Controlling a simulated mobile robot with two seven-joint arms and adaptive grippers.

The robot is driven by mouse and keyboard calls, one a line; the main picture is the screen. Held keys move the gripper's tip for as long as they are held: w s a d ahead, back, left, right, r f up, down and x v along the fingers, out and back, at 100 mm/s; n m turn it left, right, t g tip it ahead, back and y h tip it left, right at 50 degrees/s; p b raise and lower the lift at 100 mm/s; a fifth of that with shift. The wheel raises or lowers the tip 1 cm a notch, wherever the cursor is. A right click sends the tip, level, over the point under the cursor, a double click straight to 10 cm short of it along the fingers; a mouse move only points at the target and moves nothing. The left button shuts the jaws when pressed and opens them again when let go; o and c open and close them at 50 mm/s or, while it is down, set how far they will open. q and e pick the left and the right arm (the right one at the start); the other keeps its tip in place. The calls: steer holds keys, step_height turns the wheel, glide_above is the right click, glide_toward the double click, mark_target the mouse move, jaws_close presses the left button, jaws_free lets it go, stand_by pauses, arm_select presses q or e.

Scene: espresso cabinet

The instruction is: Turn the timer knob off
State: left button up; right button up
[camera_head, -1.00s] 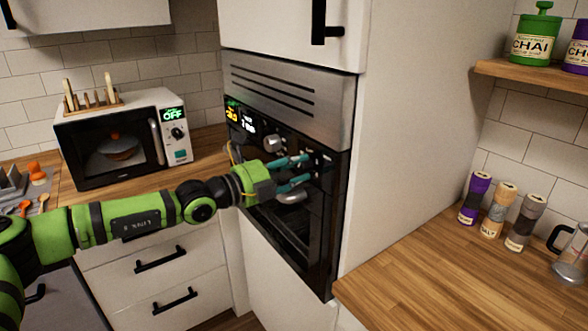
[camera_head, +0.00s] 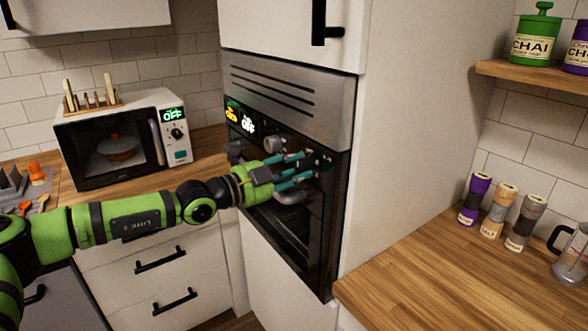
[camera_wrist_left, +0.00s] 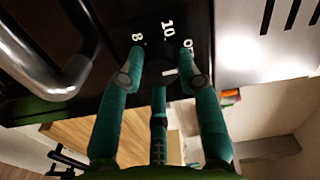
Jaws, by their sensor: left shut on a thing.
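The oven's dark control panel (camera_head: 262,137) is in the tall cabinet in the head view. The fingers partly hide the knob. My right gripper is not in view.
The oven door's metal handle (camera_wrist_left: 40,65) is close beside the fingers in the wrist view. Another round knob (camera_head: 273,145) is on the panel to the left. A microwave (camera_head: 120,140) stands on the left counter. The wooden counter at the right (camera_head: 440,275) has free room.

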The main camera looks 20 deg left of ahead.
arm_select(q)
steer(key=shift+d+f, duration=0.15)
steer(key=o, duration=1.1)
steer(key=shift+o, duration=0.2)
steer(key=shift+s+a, duration=0.15)
steer(key=shift+a, duration=0.05)
steer(key=v, duration=1.1)
steer(key=shift+s, duration=0.3)
steer(key=shift+a, duration=0.1)
